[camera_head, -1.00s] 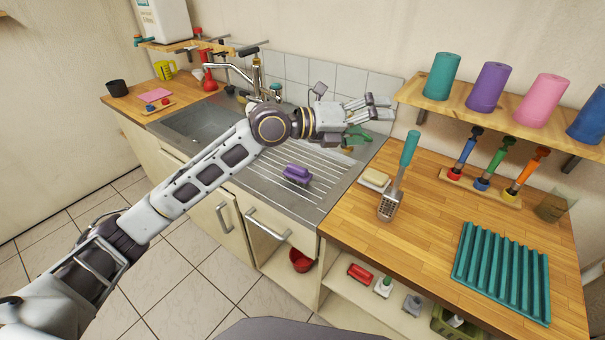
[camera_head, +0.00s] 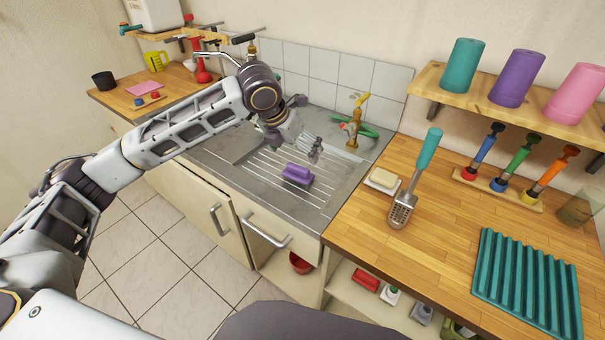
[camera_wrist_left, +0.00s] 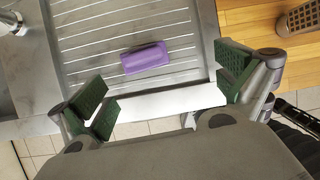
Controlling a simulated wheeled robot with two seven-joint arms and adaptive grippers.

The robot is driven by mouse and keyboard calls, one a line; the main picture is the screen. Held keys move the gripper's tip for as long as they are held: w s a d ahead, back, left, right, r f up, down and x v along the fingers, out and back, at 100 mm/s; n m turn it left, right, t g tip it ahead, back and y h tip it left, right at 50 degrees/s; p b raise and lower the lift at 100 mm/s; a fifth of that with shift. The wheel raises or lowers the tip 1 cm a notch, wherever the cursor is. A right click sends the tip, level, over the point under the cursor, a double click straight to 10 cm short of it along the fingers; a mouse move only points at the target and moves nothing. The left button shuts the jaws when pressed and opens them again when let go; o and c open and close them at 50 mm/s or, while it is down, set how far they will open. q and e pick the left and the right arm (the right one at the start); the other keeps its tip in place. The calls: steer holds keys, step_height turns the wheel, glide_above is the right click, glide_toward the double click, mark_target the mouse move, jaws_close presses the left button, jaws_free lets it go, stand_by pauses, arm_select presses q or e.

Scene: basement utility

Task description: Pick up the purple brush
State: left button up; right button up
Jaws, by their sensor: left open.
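The purple brush (camera_head: 298,174) lies on the ribbed metal drainboard (camera_head: 262,182) of the sink unit. It also shows in the left wrist view (camera_wrist_left: 145,58), lying a little tilted across the ribs, beyond the fingertips and between their lines. My left gripper (camera_head: 312,150) is above the drainboard, a little behind and above the brush in the head view. In the left wrist view the left gripper (camera_wrist_left: 168,92) has its two green-padded fingers wide apart with nothing between them. My right gripper is not in view.
A wooden counter (camera_head: 440,230) on the right holds a slotted scoop (camera_head: 403,210), a soap dish (camera_head: 383,180) and a teal ridged mat (camera_head: 525,280). A brass tap (camera_head: 354,125) stands behind the drainboard. A shelf with coloured cups (camera_head: 515,78) hangs above the counter.

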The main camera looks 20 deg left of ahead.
arm_select(q)
steer(key=a, duration=0.1)
steer(key=a+y, duration=0.1)
steer(key=shift+w+a+f, duration=0.1)
steer(key=shift+w+a, duration=0.05)
steer(key=shift+a, duration=0.2)
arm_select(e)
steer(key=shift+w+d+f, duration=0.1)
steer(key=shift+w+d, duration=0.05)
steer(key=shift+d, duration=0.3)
